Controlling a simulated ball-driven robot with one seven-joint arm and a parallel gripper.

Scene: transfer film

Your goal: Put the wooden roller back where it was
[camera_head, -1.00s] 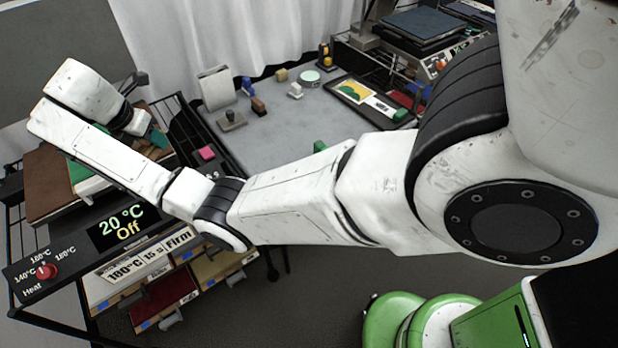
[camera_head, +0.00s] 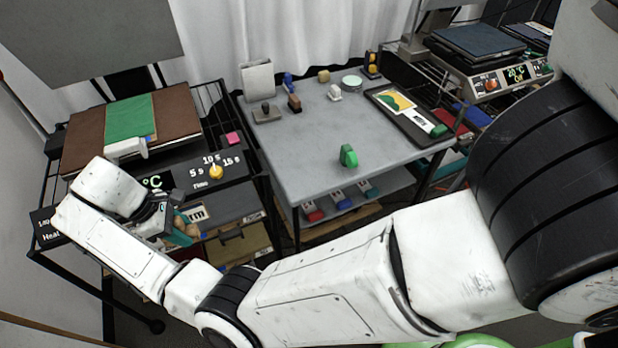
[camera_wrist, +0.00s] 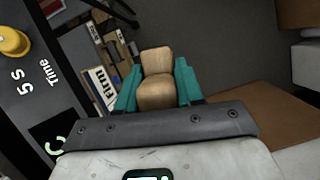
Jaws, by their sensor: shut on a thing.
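The wooden roller (camera_wrist: 156,88) is held between the teal fingers of my gripper (camera_wrist: 157,84) in the wrist view. Its pale wooden body shows there; the rest is hidden. In the head view my gripper (camera_head: 181,229) is in front of the left heat press stand, low near its front edge, and the roller there is mostly hidden by my wrist. Below and beyond the roller in the wrist view are the floor and a shelf with a "Firm" label (camera_wrist: 103,88).
The left press (camera_head: 176,121) carries brown boards with a green sheet (camera_head: 130,118).

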